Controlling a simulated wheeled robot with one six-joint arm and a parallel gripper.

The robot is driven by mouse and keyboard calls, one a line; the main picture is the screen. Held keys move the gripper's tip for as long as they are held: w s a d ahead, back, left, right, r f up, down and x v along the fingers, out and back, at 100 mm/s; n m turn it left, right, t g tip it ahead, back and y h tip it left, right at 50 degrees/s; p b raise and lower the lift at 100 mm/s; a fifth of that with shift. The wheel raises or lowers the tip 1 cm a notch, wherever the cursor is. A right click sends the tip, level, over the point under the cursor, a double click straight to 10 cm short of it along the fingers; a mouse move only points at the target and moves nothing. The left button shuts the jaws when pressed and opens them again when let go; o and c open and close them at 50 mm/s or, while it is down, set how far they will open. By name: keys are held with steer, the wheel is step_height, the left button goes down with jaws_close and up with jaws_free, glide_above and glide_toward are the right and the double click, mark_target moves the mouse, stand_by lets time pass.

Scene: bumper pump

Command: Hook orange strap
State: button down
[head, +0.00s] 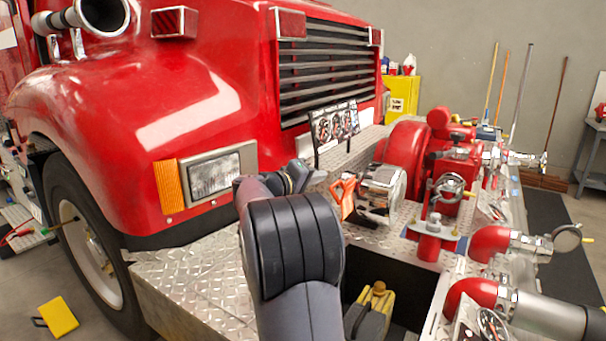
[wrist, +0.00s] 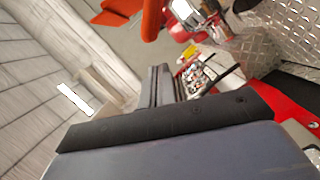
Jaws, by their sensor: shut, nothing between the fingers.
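The orange strap (head: 345,196) shows in the head view beside a chrome and red fitting on the truck's diamond-plate bumper, just right of my gripper (head: 310,178). Orange pieces of it also show at the top of the wrist view (wrist: 152,18), beyond my gripper (wrist: 165,72). My gripper's fingers are shut and empty, and a gap seems to lie between them and the strap. My own arm hides part of the bumper in the head view. I cannot make out which part is the hook for the strap.
The red pump (head: 405,150) with pipes and valves stands right of the strap. A dark recess (head: 405,312) with a yellow-handled tool (head: 376,298) opens in the bumper in front. The left bumper top is clear.

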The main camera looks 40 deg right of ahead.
steer(key=shift+s+d+f, duration=0.1)
steer(key=shift+s+f, duration=0.15)
steer(key=shift+s, duration=0.2)
steer(key=shift+s+d+f, duration=0.1)
steer(key=shift+s+f, duration=0.1)
steer(key=shift+s, duration=0.2)
steer(key=s+d+f+m+t+y+b, duration=0.1)
steer(key=s+d+f+m+b, duration=0.25)
steer(key=s+b, duration=0.55)
steer(key=s+d+f+m+t+b, duration=0.15)
steer(key=s+f+b, duration=0.25)
steer(key=s+b, duration=0.5)
steer(key=s+d+f+m+b, duration=0.1)
steer(key=s+f+m+b, duration=0.1)
steer(key=f, duration=0.5)
steer(key=s+d+f+m+t+b, duration=0.1)
steer(key=s+f+m+b, duration=0.1)
steer(key=s+f+b, duration=0.2)
steer(key=s+d+f+m+y+b, duration=0.1)
steer(key=s+f+b, duration=0.3)
steer(key=f, duration=0.5)
steer(key=shift+s+d+f+m, duration=0.3)
steer(key=shift+s+m, duration=0.1)
steer(key=shift+s, duration=0.3)
